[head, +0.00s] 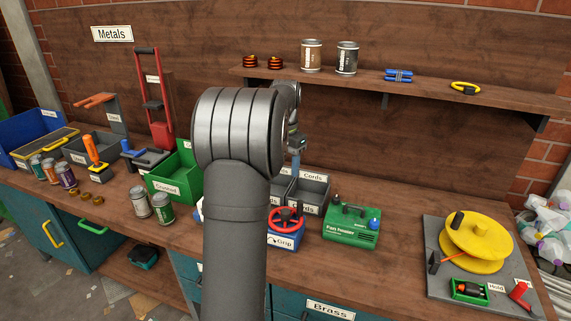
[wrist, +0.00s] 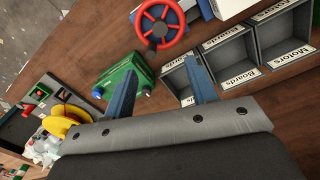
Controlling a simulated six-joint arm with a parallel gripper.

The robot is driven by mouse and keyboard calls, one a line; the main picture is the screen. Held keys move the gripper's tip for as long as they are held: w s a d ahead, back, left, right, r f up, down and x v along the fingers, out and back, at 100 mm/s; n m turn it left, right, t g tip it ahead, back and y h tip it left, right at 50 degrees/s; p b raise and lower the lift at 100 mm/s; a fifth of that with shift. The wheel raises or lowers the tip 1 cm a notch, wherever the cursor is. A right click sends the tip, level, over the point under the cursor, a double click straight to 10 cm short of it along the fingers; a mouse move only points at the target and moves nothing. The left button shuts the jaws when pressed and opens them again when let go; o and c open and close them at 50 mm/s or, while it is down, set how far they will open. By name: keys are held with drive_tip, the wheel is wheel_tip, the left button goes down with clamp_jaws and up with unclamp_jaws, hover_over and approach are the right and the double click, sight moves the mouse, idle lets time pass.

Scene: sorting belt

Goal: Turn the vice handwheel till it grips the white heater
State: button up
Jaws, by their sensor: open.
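The vice has a red handwheel (head: 286,217) on a blue body (head: 285,241) labelled Grip, partly behind my arm. In the wrist view the red handwheel (wrist: 160,24) is at the top, beyond the fingertips. A white block, probably the white heater (wrist: 232,7), is cut off at the top edge there, beside the blue vice body; whether the jaws touch it cannot be seen. My gripper (wrist: 160,68) is open and empty, its blue fingers spread above the bench and apart from the wheel. In the head view my gripper (head: 295,160) is small, behind my arm.
A green box (head: 351,227) stands right of the vice. Grey labelled bins (wrist: 250,50) are behind it. Two cans (head: 150,205) and a green bin (head: 175,178) stand left. A yellow reel (head: 476,242) lies right.

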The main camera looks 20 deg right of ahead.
sight(286, 213)
drive_tip(key=shift+c, duration=0.4)
drive_tip(key=shift+w+f, duration=0.15)
drive_tip(key=shift+f, duration=0.05)
drive_tip(key=c, duration=0.4)
drive_tip(key=w+f, duration=0.1)
drive_tip(key=w+a+f+g+h, duration=0.1)
drive_tip(key=shift+w+f+m, duration=0.1)
drive_tip(key=shift+f+m, duration=0.2)
drive_tip(key=shift+f, duration=0.1)
clamp_jaws()
drive_tip(key=w+a+f+m+g+h, duration=0.2)
drive_tip(key=w+a+f+g+h, duration=0.1)
drive_tip(key=w+f+h, duration=0.25)
drive_tip(key=x, duration=0.9)
drive_tip(key=shift+w+d+f, duration=0.2)
drive_tip(key=shift+w+f, duration=0.05)
drive_tip(key=shift+w, duration=0.1)
drive_tip(key=shift+s+d, duration=0.2)
drive_tip(key=shift+s, duration=0.35)
drive_tip(key=shift+s+d, duration=0.2)
drive_tip(key=shift+s, duration=0.35)
drive_tip(key=shift+s+d, duration=0.3)
drive_tip(key=shift+s, duration=0.45)
